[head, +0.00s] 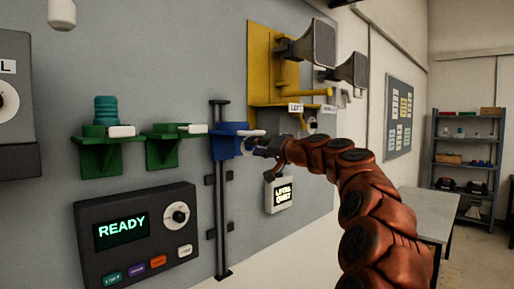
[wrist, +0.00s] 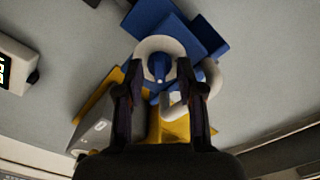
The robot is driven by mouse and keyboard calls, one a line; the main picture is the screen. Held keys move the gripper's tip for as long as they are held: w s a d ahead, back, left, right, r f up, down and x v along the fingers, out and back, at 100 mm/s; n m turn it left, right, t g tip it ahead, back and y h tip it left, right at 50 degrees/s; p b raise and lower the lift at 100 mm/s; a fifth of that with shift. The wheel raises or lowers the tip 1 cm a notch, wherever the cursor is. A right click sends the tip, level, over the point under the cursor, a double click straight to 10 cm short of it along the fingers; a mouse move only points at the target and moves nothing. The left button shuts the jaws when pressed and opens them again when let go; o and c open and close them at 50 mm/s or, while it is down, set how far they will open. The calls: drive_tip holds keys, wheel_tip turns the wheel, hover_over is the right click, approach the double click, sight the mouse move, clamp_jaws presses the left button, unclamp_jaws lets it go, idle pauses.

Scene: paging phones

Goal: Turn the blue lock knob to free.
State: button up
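The blue carriage (head: 229,143) sits on a dark vertical rail on the grey wall panel. In the wrist view its blue body (wrist: 200,38) is at the top. The blue lock knob (wrist: 159,65) shows there in front of a pale ring, with a pale mark on it. My gripper (wrist: 160,76) has its two fingers apart, one on each side of the knob. A gap seems to show on both sides; contact is unclear. In the head view my gripper (head: 266,147) reaches the carriage from the right and hides the knob.
Two green brackets (head: 107,150) (head: 170,147) with white handles are left of the rail. A console (head: 137,235) reading READY is below them. A yellow bracket (head: 272,70) with grey horns (head: 314,45) is above right.

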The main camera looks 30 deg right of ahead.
drive_tip(key=shift+c, duration=0.4)
clamp_jaws()
